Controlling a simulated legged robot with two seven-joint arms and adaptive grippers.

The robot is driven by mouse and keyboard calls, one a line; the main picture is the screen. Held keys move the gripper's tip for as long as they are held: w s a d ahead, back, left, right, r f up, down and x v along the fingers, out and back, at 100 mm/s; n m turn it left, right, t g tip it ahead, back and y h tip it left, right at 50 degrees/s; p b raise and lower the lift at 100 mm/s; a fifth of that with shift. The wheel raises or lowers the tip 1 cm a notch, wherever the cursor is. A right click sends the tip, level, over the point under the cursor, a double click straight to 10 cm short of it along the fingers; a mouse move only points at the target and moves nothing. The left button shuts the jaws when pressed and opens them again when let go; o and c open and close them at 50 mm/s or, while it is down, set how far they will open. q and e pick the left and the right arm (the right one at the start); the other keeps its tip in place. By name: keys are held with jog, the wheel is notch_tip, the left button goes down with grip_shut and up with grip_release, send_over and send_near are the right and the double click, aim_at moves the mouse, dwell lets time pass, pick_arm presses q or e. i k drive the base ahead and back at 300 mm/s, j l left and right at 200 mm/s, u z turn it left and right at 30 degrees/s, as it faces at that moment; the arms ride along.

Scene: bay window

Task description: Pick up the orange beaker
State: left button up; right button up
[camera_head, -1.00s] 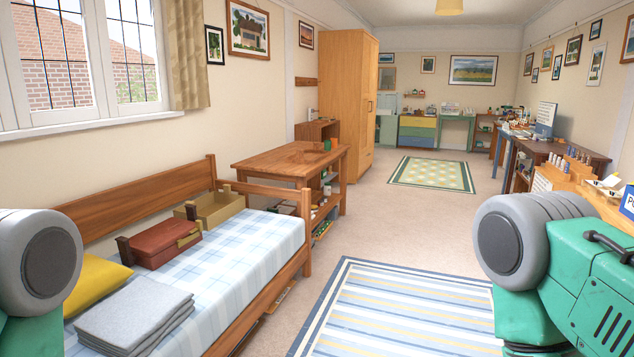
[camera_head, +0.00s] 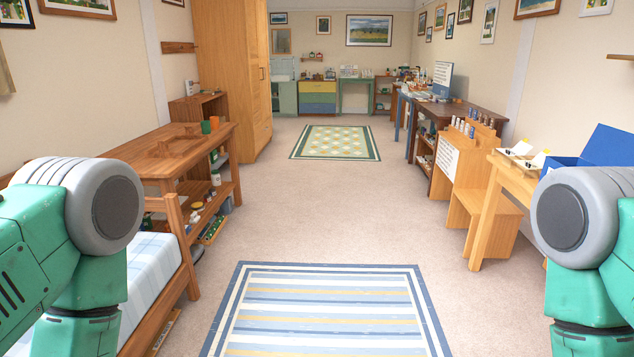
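A small orange beaker (camera_head: 214,122) stands on the far right corner of the wooden table (camera_head: 158,148) at the left, beside a small green cup (camera_head: 205,127). They are close together, and I cannot tell if they touch. Only upper parts of my two arms show, at the left and right edges. Neither of my grippers is in view.
The bed (camera_head: 150,275) is at the lower left, before the table. A striped rug (camera_head: 325,310) lies ahead on open carpet (camera_head: 320,210), with a patterned rug (camera_head: 335,143) farther off. Desks and a wooden stool (camera_head: 487,212) line the right side.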

aim_at(214, 120)
jog(key=i, duration=3.95)
jog(key=i+u, duration=0.2)
jog(key=i, duration=0.3)
jog(key=i+u, duration=0.15)
jog(key=i, duration=0.35)
jog(key=i+l+u, duration=0.2)
jog(key=i, duration=0.25)
jog(key=i+l+u, duration=0.15)
jog(key=i, duration=0.35)
